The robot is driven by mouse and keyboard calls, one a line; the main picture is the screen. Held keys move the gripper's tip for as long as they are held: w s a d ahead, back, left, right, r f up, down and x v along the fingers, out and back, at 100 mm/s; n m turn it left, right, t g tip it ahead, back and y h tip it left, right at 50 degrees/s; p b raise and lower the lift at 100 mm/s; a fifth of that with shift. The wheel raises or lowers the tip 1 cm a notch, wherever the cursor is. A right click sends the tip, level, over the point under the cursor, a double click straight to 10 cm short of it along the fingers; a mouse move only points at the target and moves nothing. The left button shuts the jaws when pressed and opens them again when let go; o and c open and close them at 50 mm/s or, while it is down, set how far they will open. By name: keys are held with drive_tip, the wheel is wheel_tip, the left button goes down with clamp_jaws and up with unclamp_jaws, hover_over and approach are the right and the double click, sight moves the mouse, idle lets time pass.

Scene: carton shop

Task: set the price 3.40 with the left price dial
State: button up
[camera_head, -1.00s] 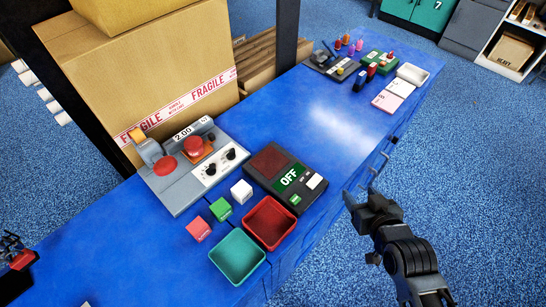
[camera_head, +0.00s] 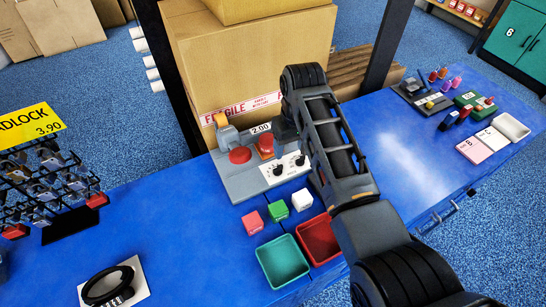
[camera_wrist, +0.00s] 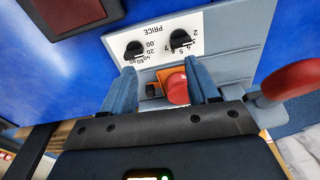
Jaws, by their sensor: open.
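The grey price machine (camera_head: 228,178) stands on the blue counter, with a display reading 2.00 (camera_head: 260,128). Its white panel carries two black knobs. The left price dial (camera_head: 278,170) also shows in the wrist view (camera_wrist: 181,39), upside down, beside numbers including 2, 5, 6 and 7. The right dial (camera_head: 300,160) has marks from .00 to .80 and shows in the wrist view (camera_wrist: 133,49). My gripper (camera_wrist: 162,68) is open and empty above the machine, its fingertips apart from both dials in the picture. In the head view my arm hides part of the machine's right side.
Red parts (camera_head: 240,155) (camera_head: 266,145) stick up from the machine beside the panel. Three small blocks (camera_head: 278,210) and teal (camera_head: 284,262) and red (camera_head: 320,240) trays lie in front. A large carton (camera_head: 220,60) stands behind. A padlock rack (camera_head: 60,185) is at left.

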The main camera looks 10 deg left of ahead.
sight(277, 167)
drive_tip(key=a, duration=0.1)
drive_tip(key=s+r, duration=0.1)
drive_tip(key=a+g, duration=0.1)
drive_tip(key=shift+s+a+r+n+h, duration=0.15)
drive_tip(key=shift+a+r+n+h, duration=0.1)
drive_tip(key=shift+a+n+h, duration=0.15)
drive_tip(key=shift+s+f, duration=0.1)
drive_tip(key=shift+f, duration=0.2)
drive_tip(key=shift+a+f, duration=0.1)
drive_tip(key=shift+f, duration=3.45)
drive_tip(key=shift+c, duration=0.4)
drive_tip(key=c, duration=1)
drive_tip(key=shift+o, duration=0.2)
drive_tip(key=shift+m, duration=2.9)
